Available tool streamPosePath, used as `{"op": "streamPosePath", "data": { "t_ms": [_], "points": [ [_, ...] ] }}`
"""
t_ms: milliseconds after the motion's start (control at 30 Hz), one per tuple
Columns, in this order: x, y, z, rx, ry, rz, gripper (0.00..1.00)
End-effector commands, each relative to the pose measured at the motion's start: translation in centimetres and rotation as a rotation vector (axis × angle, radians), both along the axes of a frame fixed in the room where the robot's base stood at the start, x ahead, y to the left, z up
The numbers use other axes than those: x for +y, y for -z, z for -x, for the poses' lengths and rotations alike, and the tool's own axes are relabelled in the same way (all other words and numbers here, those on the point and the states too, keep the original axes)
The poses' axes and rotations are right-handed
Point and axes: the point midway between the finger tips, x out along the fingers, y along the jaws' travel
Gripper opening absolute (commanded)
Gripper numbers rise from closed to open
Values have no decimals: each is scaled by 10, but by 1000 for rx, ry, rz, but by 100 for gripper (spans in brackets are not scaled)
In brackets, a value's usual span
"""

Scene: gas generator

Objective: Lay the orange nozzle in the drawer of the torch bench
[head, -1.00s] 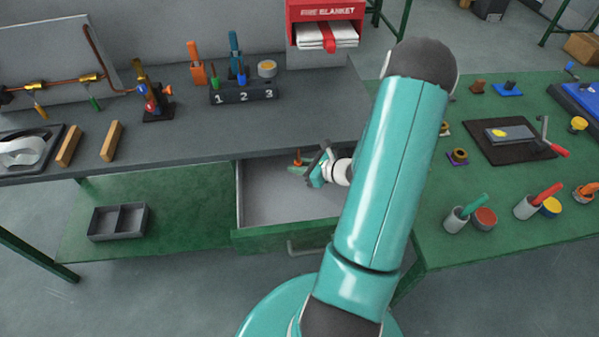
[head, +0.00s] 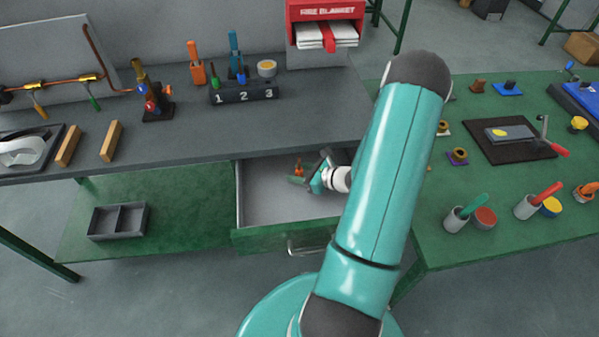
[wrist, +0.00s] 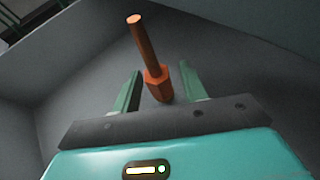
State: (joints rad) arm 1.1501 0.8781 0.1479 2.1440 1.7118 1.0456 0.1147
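The orange nozzle (head: 299,171) is inside the open drawer (head: 262,196) of the torch bench. In the wrist view, the nozzle (wrist: 153,62) has a thin stem pointing away and a wider six-sided end between my fingers. My gripper (wrist: 160,68) is open, with a narrow gap showing on each side of the nozzle. In the head view, my gripper (head: 306,172) reaches into the drawer from the right. I cannot tell whether the nozzle rests fully on the drawer floor. My arm hides the drawer's right end.
The grey bench top (head: 180,130) overhangs the drawer's back. It holds a numbered block (head: 244,94), wooden bars and torch parts. A green table (head: 480,250) with tools stands at right. The drawer's left part is clear.

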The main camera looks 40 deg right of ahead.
Motion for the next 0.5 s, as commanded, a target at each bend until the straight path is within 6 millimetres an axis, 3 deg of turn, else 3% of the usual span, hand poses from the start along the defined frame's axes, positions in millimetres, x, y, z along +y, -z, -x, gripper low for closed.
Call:
{"op": "streamPosePath", "data": {
  "t_ms": [167,500],
  "points": [
    [-1,-5,1,0,1,1,43],
    [-20,-29,57,0,4,2,43]
  ]
}}
